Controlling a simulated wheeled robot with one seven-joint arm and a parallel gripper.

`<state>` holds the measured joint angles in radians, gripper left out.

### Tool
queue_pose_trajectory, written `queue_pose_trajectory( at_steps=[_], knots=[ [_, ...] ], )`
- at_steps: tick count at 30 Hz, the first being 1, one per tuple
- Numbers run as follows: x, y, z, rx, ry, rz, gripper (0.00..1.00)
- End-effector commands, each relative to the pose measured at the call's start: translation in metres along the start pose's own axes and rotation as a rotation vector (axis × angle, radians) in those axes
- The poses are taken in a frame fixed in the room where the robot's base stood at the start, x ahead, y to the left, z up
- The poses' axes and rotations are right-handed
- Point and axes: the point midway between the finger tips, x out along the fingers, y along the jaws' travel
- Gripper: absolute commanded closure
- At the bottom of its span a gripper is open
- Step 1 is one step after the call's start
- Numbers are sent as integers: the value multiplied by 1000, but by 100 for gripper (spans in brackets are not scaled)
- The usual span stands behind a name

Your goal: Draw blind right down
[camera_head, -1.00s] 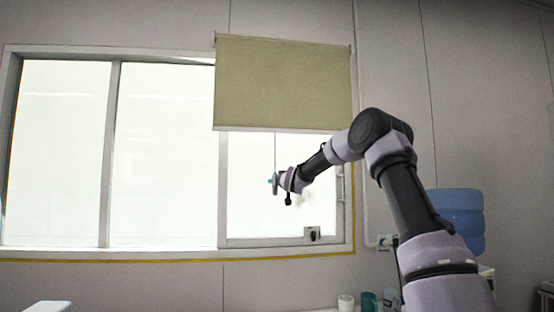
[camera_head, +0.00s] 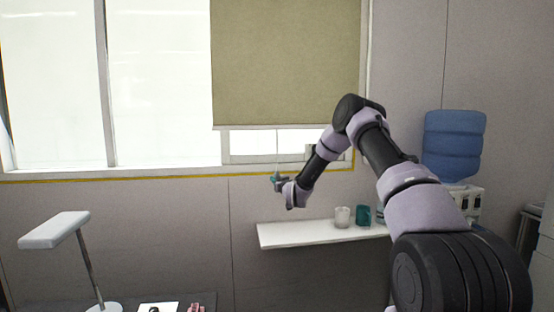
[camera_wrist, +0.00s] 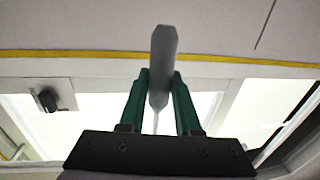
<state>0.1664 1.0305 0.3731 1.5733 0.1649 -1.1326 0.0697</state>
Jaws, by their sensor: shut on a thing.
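The olive blind (camera_head: 287,65) hangs over the right part of the window. Its bottom edge is a little above the window's lower frame, with a strip of bright glass showing below it. A thin cord runs from the blind's bottom edge down to my gripper (camera_head: 277,182). In the wrist view, the green fingers of my gripper (camera_wrist: 160,92) are shut on a grey pull handle (camera_wrist: 162,55) at the cord's end. In the head view the handle is mostly hidden by the gripper.
A white shelf (camera_head: 300,233) below the window holds a white cup (camera_head: 342,216) and a teal cup (camera_head: 363,215). A blue water bottle (camera_head: 454,145) stands at the right. A white lamp (camera_head: 55,230) is at lower left. A dark latch (camera_wrist: 48,100) sits on the window frame.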

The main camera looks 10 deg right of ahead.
Motion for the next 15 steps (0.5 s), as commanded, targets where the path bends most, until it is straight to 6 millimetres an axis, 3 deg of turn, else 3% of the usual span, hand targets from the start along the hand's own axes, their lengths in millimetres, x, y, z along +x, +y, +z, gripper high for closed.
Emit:
queue_pose_trajectory(
  at_steps=[1, 6, 15],
  knots=[
    [-1, -1, 20, 2, -7, -1, 100],
    [0, -1, 60, 1, -5, -1, 100],
    [0, -1, 94, 1, -2, -1, 100]
  ],
)
